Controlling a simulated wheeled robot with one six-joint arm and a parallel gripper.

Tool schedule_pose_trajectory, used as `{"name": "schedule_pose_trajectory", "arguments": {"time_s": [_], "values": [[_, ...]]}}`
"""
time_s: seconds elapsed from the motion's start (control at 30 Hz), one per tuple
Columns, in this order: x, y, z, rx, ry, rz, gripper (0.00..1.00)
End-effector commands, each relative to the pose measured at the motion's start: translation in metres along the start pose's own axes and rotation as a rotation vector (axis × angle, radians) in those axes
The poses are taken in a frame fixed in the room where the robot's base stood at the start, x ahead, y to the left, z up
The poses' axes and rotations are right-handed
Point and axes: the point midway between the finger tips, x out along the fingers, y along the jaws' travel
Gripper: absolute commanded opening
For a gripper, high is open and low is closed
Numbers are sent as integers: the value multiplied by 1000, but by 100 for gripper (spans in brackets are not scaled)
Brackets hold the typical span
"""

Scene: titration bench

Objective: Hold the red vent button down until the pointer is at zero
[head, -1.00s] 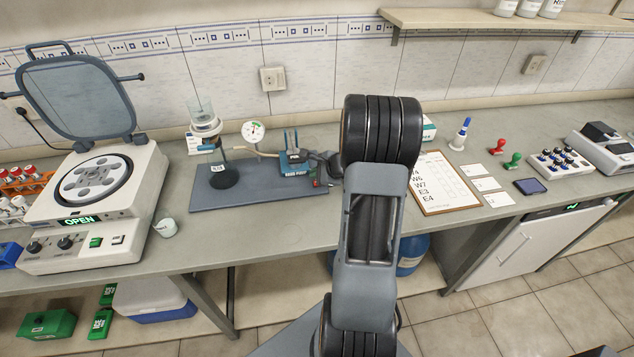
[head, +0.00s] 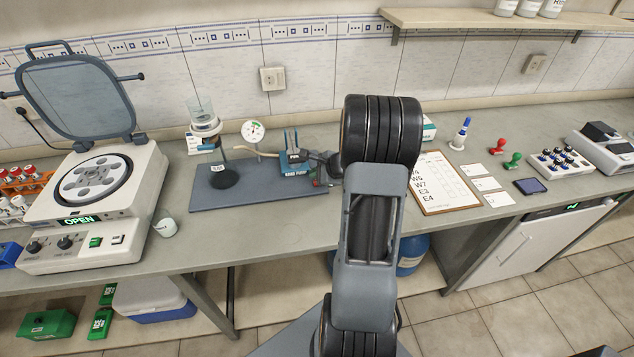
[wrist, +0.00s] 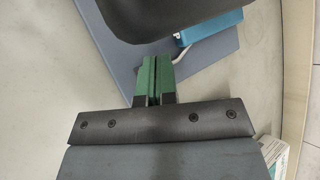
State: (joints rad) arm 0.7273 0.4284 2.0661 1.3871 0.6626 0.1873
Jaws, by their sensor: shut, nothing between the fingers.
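The pump block (head: 295,162) is blue with a label on its front and stands on the right part of a grey-blue mat (head: 255,192). A small red spot, the vent button (head: 316,183), shows at its right end. The round white gauge (head: 253,131) stands behind the mat; its pointer is too small to read surely. My gripper (wrist: 152,82) has green fingers, shut and empty, over the mat's edge in the wrist view. The blue pump (wrist: 212,24) shows beyond them. A dark shape hides part of the pump, and the button is not visible there, so contact cannot be told.
A clipboard (head: 445,183) lies right of my arm. The bench front between cup and arm is clear.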

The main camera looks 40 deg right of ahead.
Motion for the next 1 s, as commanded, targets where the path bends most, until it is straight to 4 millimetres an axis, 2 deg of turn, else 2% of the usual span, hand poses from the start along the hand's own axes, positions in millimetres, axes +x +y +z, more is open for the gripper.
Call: {"name": "schedule_pose_trajectory", "arguments": {"time_s": [1.0], "values": [[7, 5, -5, 0, 0, 0, 0]]}}
